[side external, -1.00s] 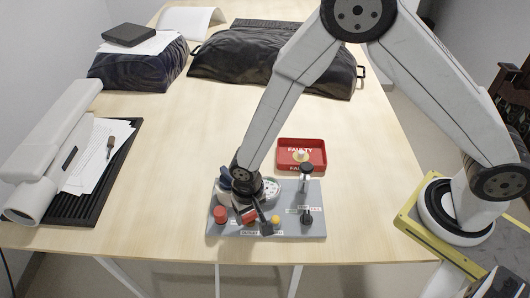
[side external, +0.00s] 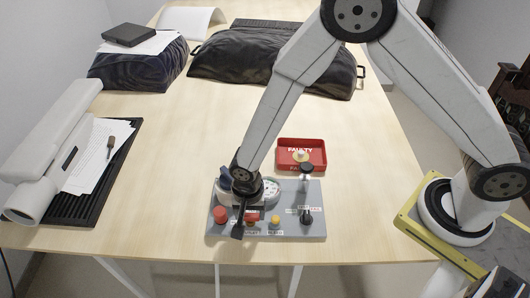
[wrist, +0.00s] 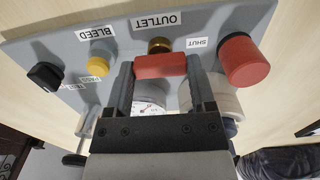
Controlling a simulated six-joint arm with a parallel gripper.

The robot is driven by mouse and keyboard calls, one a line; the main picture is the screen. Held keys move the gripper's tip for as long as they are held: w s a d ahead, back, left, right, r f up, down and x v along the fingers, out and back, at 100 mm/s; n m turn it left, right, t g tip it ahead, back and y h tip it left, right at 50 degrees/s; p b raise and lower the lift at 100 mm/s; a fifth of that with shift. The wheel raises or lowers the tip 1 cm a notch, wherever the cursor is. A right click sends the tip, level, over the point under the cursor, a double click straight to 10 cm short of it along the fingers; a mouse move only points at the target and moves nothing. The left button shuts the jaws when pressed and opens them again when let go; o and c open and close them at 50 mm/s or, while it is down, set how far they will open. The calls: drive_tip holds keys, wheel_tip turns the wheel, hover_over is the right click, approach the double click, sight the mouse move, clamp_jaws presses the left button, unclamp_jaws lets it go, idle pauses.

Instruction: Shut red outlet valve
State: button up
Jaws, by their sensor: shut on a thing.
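The outlet valve has a red handle (wrist: 160,66) over a brass stem (wrist: 158,46), beside the OUTLET label (wrist: 158,21). My gripper (wrist: 161,70) has one finger at each end of the red handle in the wrist view and is shut on it. The handle lies crosswise between the fingers. The SHUT label (wrist: 198,42) is just right of the stem. In the side view the red handle (side external: 252,216) shows partly behind my gripper (side external: 238,230), over the grey panel (side external: 290,233).
A thick red knob (side external: 221,214) stands left of the valve and a yellow knob (side external: 275,220) right of it. A black knob (side external: 306,216) and an upright fitting (side external: 306,178) are further right. A gauge (wrist: 149,98) sits behind the fingers. A red FAULTY tray (side external: 302,167) stands behind.

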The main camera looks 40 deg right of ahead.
sight(250, 214)
drive_tip(key=o, duration=1.2)
drive_tip(key=shift+r, duration=0.1)
drive_tip(key=shift+r, duration=3.85)
drive_tip(key=shift+d+r, duration=0.2)
drive_tip(key=shift+d, duration=0.1)
drive_tip(key=s+d+r+n+t, duration=0.1)
drive_tip(key=s+d+r+n, duration=0.2)
drive_tip(key=d, duration=0.6)
drive_tip(key=s+d+r+n+t, duration=0.1)
drive_tip(key=s+d+r+n, duration=0.2)
drive_tip(key=d, duration=0.7)
wheel_tip(250, 214, up, 3)
drive_tip(key=n, duration=0.3)
drive_tip(key=shift+d+f+t, duration=0.15)
drive_tip(key=shift+d+t, duration=0.1)
drive_tip(key=shift+t, duration=0.05)
